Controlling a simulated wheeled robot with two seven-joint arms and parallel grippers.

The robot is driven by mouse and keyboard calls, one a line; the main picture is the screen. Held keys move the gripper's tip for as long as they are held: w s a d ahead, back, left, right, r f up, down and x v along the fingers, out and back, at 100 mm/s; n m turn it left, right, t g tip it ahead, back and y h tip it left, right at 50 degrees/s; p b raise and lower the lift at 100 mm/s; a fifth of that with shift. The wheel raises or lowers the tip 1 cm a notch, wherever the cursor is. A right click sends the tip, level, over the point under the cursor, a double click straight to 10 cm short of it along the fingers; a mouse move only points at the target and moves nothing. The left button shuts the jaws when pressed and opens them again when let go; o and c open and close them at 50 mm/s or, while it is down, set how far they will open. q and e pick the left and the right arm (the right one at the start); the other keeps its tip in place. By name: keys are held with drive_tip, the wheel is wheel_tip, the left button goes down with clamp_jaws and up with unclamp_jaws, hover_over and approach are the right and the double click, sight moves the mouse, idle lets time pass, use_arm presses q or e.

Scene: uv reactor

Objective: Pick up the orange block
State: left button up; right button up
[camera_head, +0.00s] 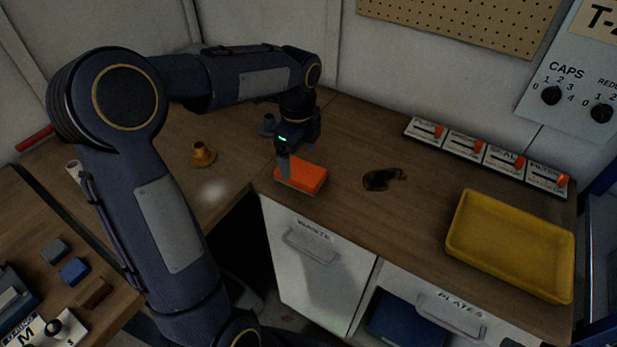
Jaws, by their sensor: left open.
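The orange block (303,176) lies on the wooden counter near its front corner, above the drawer marked WASTE. My left gripper (286,172) points down at the block's left end, with a finger overlapping that end in the picture. It is open. I cannot tell whether the fingers touch the block or straddle it. The far-side finger is mostly hidden. My right gripper is not in view.
A yellow tray (457,252) stands on the right of the counter. A dark object (382,179) lies right of the block. Switches (463,141) line the back. A brass part (202,154) and a grey part (267,124) stand to the left.

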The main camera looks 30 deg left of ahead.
sight(301, 170)
use_arm(q)
wheel_tip(301, 170, down, 6)
drive_tip(key=shift+w+d+r, duration=0.1)
drive_tip(key=shift+r, duration=0.15)
drive_tip(key=c, duration=1.1)
drive_tip(key=shift+r, duration=0.15)
